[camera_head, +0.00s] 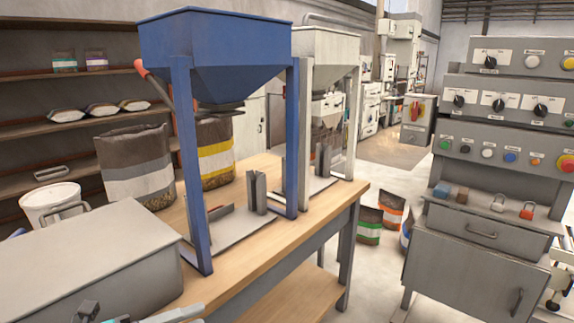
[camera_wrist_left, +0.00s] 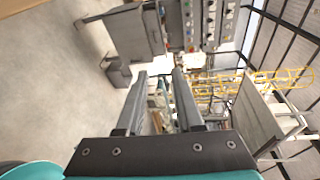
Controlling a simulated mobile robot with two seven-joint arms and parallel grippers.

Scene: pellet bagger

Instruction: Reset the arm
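My left gripper (camera_wrist_left: 160,76) shows in the left wrist view. Its two grey fingers stand apart with nothing held between them. Beyond the fingers are open floor and distant equipment, and no object touches the fingers. My right gripper shows in neither view.
A wooden bench (camera_head: 262,259) carries a blue hopper stand (camera_head: 213,50), a pale hopper stand (camera_head: 325,48) and pellet bags (camera_head: 137,166). A grey box (camera_head: 88,258) is close at lower left. A control cabinet (camera_head: 478,262) stands right. Floor between bench and cabinet is partly clear.

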